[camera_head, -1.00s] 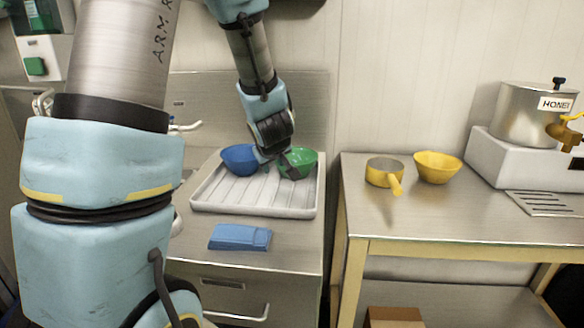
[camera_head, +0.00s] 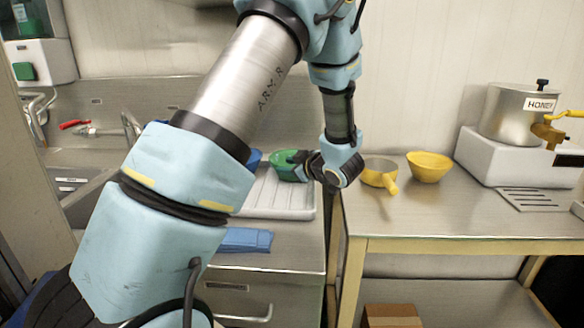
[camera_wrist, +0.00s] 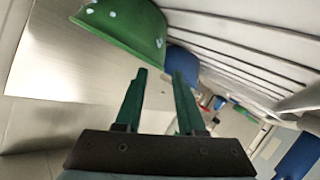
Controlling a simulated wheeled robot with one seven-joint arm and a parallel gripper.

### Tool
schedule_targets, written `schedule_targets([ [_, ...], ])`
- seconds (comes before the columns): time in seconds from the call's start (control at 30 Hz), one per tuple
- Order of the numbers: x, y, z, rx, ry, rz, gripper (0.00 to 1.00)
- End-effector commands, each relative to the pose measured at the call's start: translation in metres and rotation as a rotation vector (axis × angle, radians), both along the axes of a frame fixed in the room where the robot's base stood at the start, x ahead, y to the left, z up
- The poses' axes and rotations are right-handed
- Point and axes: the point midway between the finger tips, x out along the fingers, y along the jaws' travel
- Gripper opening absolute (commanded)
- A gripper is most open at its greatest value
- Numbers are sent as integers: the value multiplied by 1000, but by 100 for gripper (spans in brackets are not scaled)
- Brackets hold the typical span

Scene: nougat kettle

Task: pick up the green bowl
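The green bowl (camera_head: 284,167) is at the right back part of the white ribbed tray (camera_head: 290,203). My gripper (camera_head: 303,165) is at the bowl's right side, pointing left; its fingertips are hard to make out there. In the wrist view, my gripper's two fingers (camera_wrist: 157,85) are apart with nothing between them. The green bowl (camera_wrist: 125,28) shows just beyond the fingertips, up and to the left, cut off by the frame. I cannot tell whether a finger touches it.
A blue bowl (camera_head: 253,158) is mostly hidden behind my arm, left of the green one. A blue flat object (camera_head: 245,240) lies before the tray. On the right table (camera_head: 440,220) are a yellow pan (camera_head: 380,172), a yellow bowl (camera_head: 429,166) and a honey kettle (camera_head: 513,112).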

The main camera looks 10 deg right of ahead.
Motion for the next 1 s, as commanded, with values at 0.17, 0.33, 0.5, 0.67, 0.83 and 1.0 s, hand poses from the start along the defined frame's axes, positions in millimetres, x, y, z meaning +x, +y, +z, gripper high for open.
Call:
schedule_targets([
  [0.17, 21, 14, -2, 3, 2, 3, 39],
  [0.33, 38, 21, -11, 1, 2, 1, 39],
  [0.5, 42, 22, -14, -1, 1, 0, 39],
  [0.67, 42, 22, -14, -1, 1, 0, 34],
  [0.83, 42, 22, -14, -1, 1, 0, 15],
  [1.0, 42, 22, -14, -1, 1, 0, 0],
])
